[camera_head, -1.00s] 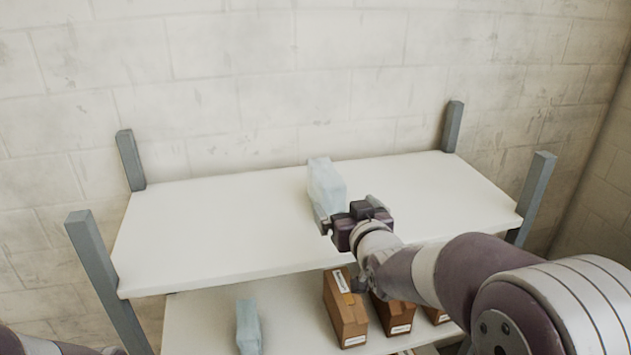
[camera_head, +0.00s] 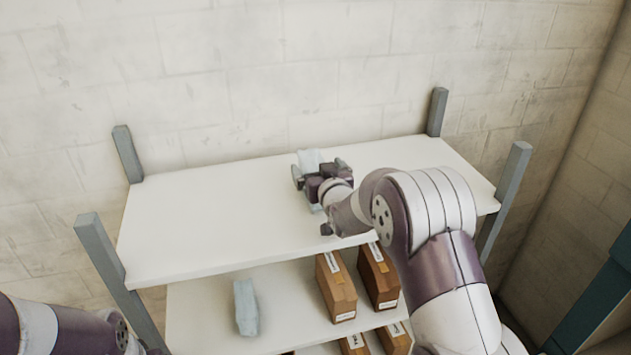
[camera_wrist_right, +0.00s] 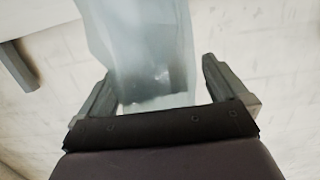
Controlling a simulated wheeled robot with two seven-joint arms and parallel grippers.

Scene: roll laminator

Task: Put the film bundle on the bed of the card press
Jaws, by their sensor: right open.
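A pale blue, translucent film bundle (camera_head: 309,156) stands on the white top shelf, partly hidden by my right gripper (camera_head: 318,172). In the right wrist view the film bundle (camera_wrist_right: 145,48) lies between the two spread fingers of my right gripper (camera_wrist_right: 160,92), with a gap visible on the right side. The gripper is open around it; contact on the left side is hard to tell. A second pale blue block (camera_head: 246,307) of similar look stands on the lower shelf. My left gripper is out of view. I see no card press.
The top shelf (camera_head: 190,225) is otherwise bare, with grey corner posts (camera_head: 128,155). Several brown boxes (camera_head: 337,288) with white labels stand on the shelves below. A block wall is behind. A dark teal structure (camera_head: 600,300) shows at the right edge.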

